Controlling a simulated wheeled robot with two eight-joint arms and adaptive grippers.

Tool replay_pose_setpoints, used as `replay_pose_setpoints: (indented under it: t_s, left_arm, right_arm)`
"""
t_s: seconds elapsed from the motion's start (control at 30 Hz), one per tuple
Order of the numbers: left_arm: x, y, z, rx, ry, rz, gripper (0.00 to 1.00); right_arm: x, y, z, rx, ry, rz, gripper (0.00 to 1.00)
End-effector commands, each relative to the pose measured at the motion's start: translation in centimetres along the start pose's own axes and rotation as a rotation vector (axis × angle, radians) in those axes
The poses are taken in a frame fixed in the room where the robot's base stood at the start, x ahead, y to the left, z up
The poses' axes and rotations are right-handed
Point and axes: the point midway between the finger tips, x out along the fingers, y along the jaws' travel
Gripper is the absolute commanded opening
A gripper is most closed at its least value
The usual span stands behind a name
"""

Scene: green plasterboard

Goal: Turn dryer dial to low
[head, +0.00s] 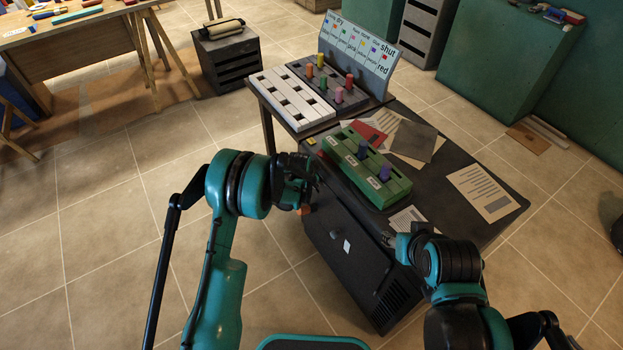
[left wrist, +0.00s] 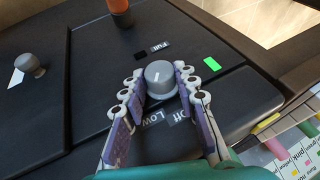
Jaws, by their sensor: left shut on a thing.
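The dryer dial (left wrist: 161,80) is a round grey knob with a pale mark on its top, on the dark dryer panel (left wrist: 75,120). My left gripper (left wrist: 160,70) has its fingers on both sides of the dial and is shut on it. Labels "Full" (left wrist: 160,46), "Low" (left wrist: 150,118) and "Off" (left wrist: 177,117) surround the dial. The mark points roughly towards "Full"; its exact setting is unclear. In the head view my left gripper (head: 300,182) is at the dark cabinet (head: 345,245) and hides the dial. My right gripper (head: 403,243) is by the cabinet's right side, its fingers unclear.
A green lamp (left wrist: 211,63), an orange cylinder (left wrist: 121,14) and another grey knob (left wrist: 31,64) are near the dial. A green block rack (head: 365,170) and papers (head: 483,190) lie on the dark top. Tiled floor (head: 120,220) is clear at left.

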Motion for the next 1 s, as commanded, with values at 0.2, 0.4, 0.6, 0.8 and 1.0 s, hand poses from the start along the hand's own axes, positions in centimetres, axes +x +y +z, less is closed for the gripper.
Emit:
replay_pose_setpoints:
  t_s: [0.2, 0.4, 0.6, 0.8, 1.0]
  left_arm:
    - [0.01, 0.15, 0.02, 0.028, 0.002, -0.066, 0.01]
    - [0.02, 0.16, 0.03, 0.036, 0.002, -0.086, 0.01]
    - [0.03, 0.15, 0.04, 0.036, 0.002, -0.087, 0.01]
    - [0.04, 0.16, 0.04, 0.036, 0.002, -0.086, 0.48]
    - [0.04, 0.16, 0.03, 0.036, 0.002, -0.086, 0.50]
  right_arm:
    - [0.00, 0.00, 0.00, 0.000, 0.000, 0.000, 0.44]
    - [0.00, 0.00, 0.00, 0.000, 0.000, 0.000, 0.44]
    - [0.00, 0.00, 0.00, 0.000, 0.000, 0.000, 0.44]
    - [0.00, 0.00, 0.00, 0.000, 0.000, 0.000, 0.44]
    - [0.00, 0.00, 0.00, 0.000, 0.000, 0.000, 0.44]
